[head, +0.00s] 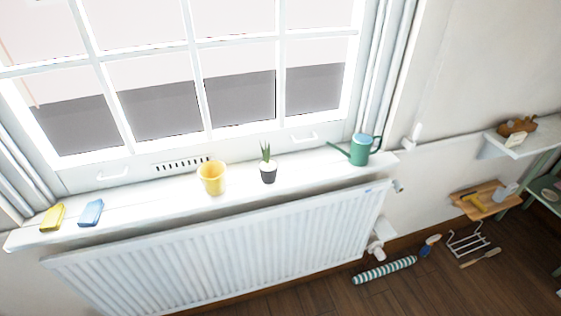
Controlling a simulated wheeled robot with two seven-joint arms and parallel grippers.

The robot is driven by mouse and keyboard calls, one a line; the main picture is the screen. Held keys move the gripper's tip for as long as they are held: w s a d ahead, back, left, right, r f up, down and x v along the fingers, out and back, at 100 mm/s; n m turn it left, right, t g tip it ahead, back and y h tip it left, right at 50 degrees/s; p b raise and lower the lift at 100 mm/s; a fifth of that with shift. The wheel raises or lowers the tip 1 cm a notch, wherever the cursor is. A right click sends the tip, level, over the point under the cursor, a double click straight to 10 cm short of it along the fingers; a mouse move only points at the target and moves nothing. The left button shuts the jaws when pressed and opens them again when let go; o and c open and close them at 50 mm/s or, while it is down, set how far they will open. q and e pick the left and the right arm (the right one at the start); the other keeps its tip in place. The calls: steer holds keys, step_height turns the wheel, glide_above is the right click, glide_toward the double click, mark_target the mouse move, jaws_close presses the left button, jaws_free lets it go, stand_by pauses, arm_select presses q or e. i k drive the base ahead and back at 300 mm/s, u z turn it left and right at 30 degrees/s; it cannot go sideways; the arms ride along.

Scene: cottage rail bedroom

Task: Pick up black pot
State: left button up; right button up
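The black pot (269,176) is small and dark, with a green spiky plant and a pale top. It stands upright on the white windowsill (130,221), near the middle right of the head view. A yellow cup-like pot (212,178) stands to its left, and a green watering can (361,149) stands to its right, both apart from it. Neither of my grippers shows in the head view.
A yellow block (53,217) and a blue block (91,213) lie on the sill's left end. A white radiator (220,255) is below the sill. A striped roll (385,270), a wire rack (467,240) and a brush lie on the wooden floor. A wall shelf (525,140) is at right.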

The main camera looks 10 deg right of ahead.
mark_target(268, 167)
steer(key=z, duration=1.45)
steer(key=i, duration=0.8)
steer(key=u, duration=2.1)
